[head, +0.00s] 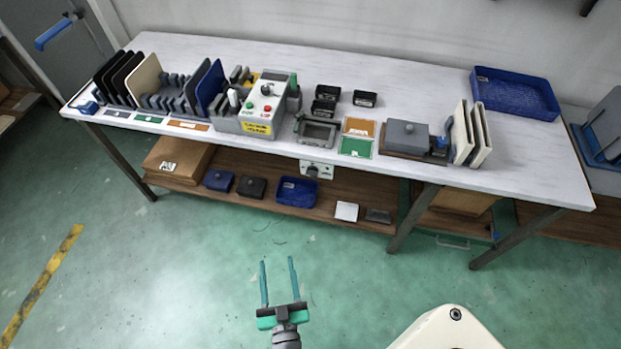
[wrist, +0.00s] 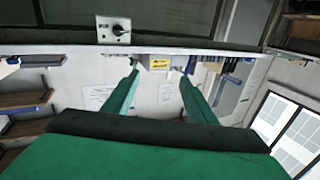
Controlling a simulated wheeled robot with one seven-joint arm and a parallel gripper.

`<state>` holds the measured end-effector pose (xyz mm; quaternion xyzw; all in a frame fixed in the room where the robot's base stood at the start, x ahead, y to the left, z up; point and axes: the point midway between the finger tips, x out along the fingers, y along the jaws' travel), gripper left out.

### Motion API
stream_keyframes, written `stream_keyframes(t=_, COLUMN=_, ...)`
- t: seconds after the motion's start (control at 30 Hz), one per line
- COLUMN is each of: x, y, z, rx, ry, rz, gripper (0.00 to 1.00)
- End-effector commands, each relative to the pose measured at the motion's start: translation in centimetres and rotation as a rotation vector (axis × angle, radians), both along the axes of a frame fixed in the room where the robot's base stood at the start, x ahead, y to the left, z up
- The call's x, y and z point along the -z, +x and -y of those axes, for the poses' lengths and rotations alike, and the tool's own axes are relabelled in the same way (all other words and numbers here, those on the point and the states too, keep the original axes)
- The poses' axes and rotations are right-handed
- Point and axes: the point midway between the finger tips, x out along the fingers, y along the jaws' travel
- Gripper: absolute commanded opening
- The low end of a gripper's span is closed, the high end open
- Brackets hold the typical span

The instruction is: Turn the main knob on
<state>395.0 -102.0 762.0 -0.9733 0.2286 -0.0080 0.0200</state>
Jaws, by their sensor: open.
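A small pale control plate with a dark round knob (head: 312,170) hangs under the front edge of the table. The knob also shows in the wrist view (wrist: 118,30), at the upper left on a grey plate; its exact setting is too small to tell. My gripper (head: 277,260) is open and empty, in front of the table over the green floor, well apart from the knob. In the wrist view my two green fingers (wrist: 160,76) are spread with nothing between them.
The white table (head: 420,85) bears a grey control box (head: 262,103) with a red button and yellow label, racks of panels, small black bins and a blue tray (head: 515,93). The lower shelf (head: 330,215) holds boxes and bins. Floor before the table is clear.

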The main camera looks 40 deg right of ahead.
Motion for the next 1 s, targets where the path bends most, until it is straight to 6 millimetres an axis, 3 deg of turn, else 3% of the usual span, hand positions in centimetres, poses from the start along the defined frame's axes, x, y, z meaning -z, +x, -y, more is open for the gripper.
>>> stream_keyframes(t=0.03, x=0.5, y=1.9, z=1.5, rx=0.04, ry=-0.002, rz=0.014, gripper=0.52)
stream_keyframes(t=0.2, x=2.3, y=6.9, z=6.7, rx=0.167, ry=-0.014, rz=0.024, gripper=0.52)
stream_keyframes(t=0.33, x=3.2, y=10.2, z=11.2, rx=0.261, ry=-0.023, rz=0.014, gripper=0.52)
stream_keyframes(t=0.5, x=3.9, y=13.0, z=16.2, rx=0.354, ry=-0.028, rz=-0.01, gripper=0.52)
stream_keyframes(t=0.6, x=4.1, y=13.8, z=17.9, rx=0.383, ry=-0.029, rz=-0.022, gripper=0.52)
stream_keyframes(t=1.0, x=4.2, y=16.5, z=21.8, rx=0.406, ry=-0.032, rz=-0.031, gripper=0.52)
